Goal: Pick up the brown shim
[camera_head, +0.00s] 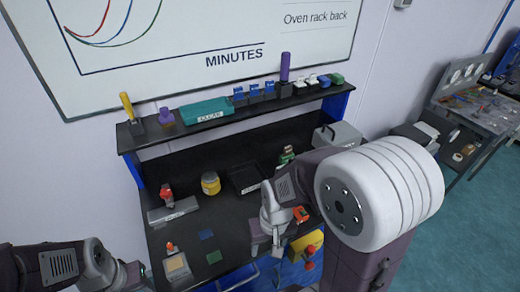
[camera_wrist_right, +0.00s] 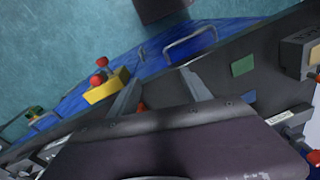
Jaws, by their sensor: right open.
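I cannot make out a brown shim in either view. Two thin flat squares lie on the black bench top: a green one (camera_head: 214,257) and a dark blue one (camera_head: 206,234). The green square also shows in the right wrist view (camera_wrist_right: 243,66), right of my fingers. My right gripper (camera_wrist_right: 162,90) is open, with nothing seen between its fingers, over the front part of the bench. In the head view its arm hides part of the bench. My left arm is at the lower left, and its gripper (camera_head: 136,273) shows too little to tell its state.
A yellow box (camera_head: 305,245) with red knobs is at the bench front. A yellow jar (camera_head: 211,184) and a grey block with a red knob (camera_head: 168,198) stand farther back. A raised shelf (camera_head: 165,134) runs along the back. The middle of the bench has bare room.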

